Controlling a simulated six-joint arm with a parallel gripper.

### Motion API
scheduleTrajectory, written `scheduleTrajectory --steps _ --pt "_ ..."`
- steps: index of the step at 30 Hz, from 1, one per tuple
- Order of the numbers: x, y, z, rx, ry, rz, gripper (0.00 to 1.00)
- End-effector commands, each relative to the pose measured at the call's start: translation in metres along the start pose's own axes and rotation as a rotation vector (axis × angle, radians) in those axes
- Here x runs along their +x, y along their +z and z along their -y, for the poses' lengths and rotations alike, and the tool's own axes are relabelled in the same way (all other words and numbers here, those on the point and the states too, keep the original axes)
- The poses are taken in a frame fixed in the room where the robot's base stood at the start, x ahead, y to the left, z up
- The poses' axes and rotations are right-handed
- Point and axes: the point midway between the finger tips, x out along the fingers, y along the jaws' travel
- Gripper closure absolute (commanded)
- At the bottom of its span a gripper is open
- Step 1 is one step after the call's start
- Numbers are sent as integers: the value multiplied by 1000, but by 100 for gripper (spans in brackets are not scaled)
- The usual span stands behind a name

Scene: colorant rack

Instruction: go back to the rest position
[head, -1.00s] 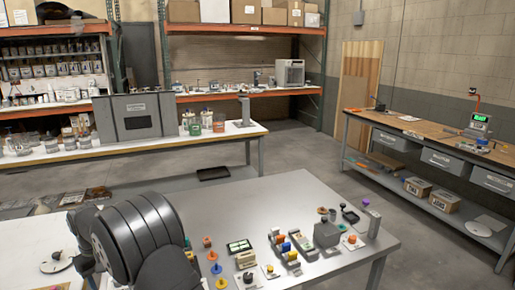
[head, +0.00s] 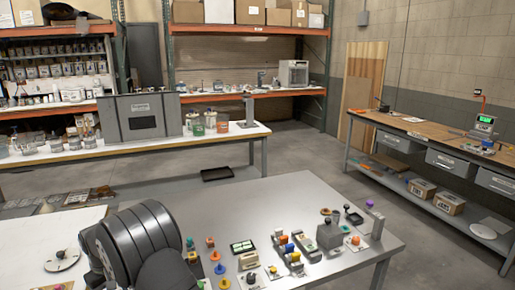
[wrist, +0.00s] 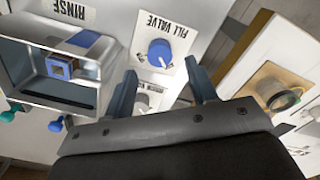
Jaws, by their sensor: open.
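My gripper (wrist: 160,70) shows in the wrist view, its two dark fingers apart with nothing held between them. Beyond and between the fingers is a blue knob (wrist: 160,52) on a white label reading "FILL VALVE", upside down. The fingers appear apart from it. A second, pale knob (wrist: 148,88) sits below it, partly hidden by the gripper. In the head view my dark grey arm fills the lower left, and my gripper is not visible there.
A box-like recess (wrist: 20,75) under a "RINSE" label lies left of my gripper, and a wooden-edged panel with a round fitting (wrist: 275,95) lies right. In the head view a grey table (head: 280,195) carries several small devices.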

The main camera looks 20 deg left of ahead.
Motion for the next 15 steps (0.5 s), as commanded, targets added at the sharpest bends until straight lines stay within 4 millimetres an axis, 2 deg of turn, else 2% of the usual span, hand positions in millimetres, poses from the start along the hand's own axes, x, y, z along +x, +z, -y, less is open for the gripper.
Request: scheduleTrajectory --steps 1,6,15 --pt "12 1 0 0 -1 4 48" --pt "46 1 0 0 -1 5 48" --pt "42 0 0 246 0 1 48"
